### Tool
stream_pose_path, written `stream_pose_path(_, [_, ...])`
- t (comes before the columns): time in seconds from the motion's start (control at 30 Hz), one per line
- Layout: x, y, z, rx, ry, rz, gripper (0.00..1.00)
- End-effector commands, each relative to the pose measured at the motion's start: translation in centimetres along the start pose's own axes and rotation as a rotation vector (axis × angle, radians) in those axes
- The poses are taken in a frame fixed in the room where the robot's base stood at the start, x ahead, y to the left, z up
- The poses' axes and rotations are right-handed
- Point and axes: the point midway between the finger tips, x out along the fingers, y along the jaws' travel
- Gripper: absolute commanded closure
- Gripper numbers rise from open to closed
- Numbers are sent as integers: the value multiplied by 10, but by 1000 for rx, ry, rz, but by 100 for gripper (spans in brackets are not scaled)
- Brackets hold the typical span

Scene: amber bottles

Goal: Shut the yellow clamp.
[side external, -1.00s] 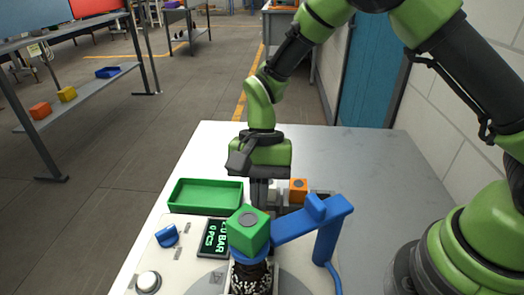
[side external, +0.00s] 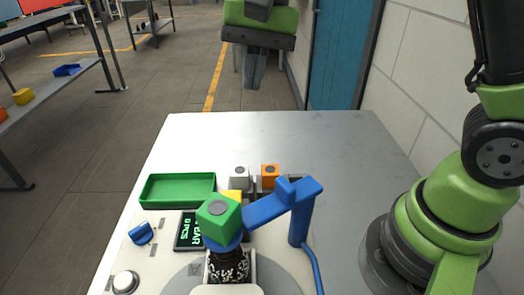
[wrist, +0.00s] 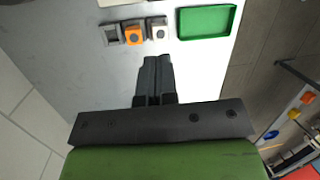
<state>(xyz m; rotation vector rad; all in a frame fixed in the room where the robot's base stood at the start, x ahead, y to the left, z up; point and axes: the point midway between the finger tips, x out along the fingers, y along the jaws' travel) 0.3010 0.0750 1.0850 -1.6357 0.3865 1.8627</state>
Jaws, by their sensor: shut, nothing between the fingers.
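A small yellow piece (side external: 232,196), which may be the yellow clamp, shows just behind a green cube (side external: 217,220) in the side view. The cube hides most of it, so I cannot tell whether it is open or shut. The yellow piece does not show in the wrist view. My gripper (side external: 254,82) is high above the far end of the table, well apart from the yellow piece. In the wrist view my gripper (wrist: 157,62) has its fingers together and empty.
A dark bottle (side external: 228,265) stands below the green cube, beside a blue arm and post (side external: 299,215). A white block (side external: 239,178), an orange block (side external: 270,175) and a green tray (side external: 178,190) sit behind. The table's right side (side external: 345,165) is clear.

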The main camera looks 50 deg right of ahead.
Motion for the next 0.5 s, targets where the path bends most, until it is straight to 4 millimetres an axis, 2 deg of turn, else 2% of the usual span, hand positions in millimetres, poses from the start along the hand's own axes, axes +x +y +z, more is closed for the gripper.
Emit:
stream_pose_path(0.03, [-17, 10, 10, -34, 51, -35, 100])
stream_pose_path(0.2, [-51, 44, 41, -150, 214, -126, 100])
stream_pose_path(0.33, [-63, 72, 66, -233, 346, -183, 100])
stream_pose_path(0.5, [-64, 103, 91, -322, 503, -232, 100])
